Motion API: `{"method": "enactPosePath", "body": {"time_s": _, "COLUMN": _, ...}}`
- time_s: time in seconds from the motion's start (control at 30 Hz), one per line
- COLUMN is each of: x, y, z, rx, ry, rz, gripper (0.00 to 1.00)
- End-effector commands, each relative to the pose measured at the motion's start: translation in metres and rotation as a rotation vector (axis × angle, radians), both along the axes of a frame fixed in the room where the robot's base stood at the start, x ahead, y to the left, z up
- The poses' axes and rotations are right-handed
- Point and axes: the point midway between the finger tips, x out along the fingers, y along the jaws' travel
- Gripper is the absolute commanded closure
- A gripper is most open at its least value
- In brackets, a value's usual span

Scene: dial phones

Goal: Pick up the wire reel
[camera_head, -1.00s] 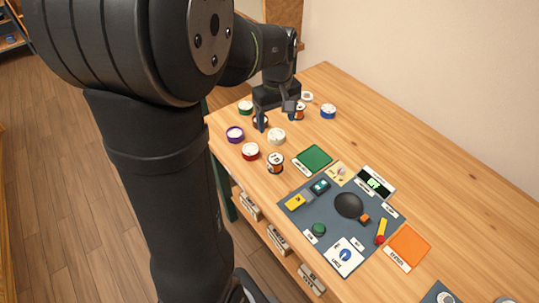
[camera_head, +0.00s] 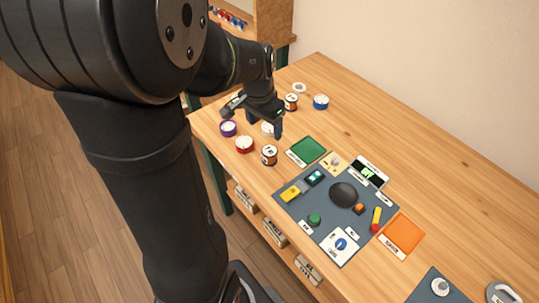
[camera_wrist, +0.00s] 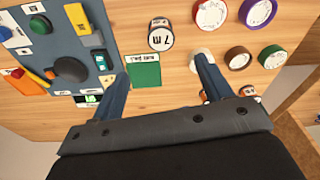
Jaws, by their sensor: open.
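A reel (camera_head: 269,155) with a white label and dark, orange-edged ends stands near the table's front edge. It also shows in the wrist view (camera_wrist: 160,36), labelled "7 m". A similar reel (camera_head: 291,102) stands further back, partly hidden behind my gripper in the wrist view. I cannot tell which is the task's wire reel. My gripper (camera_head: 254,121) is open and empty above the table, up and left of the nearer reel. In the wrist view, my gripper (camera_wrist: 163,70) has its fingers wide apart, with the labelled reel beyond the gap between their tips.
Purple (camera_head: 228,128), red (camera_head: 244,144) and blue (camera_head: 321,102) round rolls stand around. A white roll (camera_head: 267,130) is partly hidden by my gripper. A green pad (camera_head: 309,151) and a grey mat (camera_head: 325,216) with several small items lie to the right. The back-right tabletop is clear.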

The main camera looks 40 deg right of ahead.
Motion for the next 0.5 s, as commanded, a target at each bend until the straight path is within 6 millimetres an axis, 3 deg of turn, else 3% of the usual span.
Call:
{"method": "enactPosePath", "body": {"time_s": 0.3, "x": 0.001, "y": -0.007, "z": -0.065, "rx": 0.004, "ry": 0.004, "rz": 0.001, "gripper": 0.28}}
{"method": "enactPosePath", "body": {"time_s": 0.5, "x": 0.002, "y": -0.011, "z": -0.091, "rx": 0.003, "ry": 0.003, "rz": 0.001, "gripper": 0.28}}
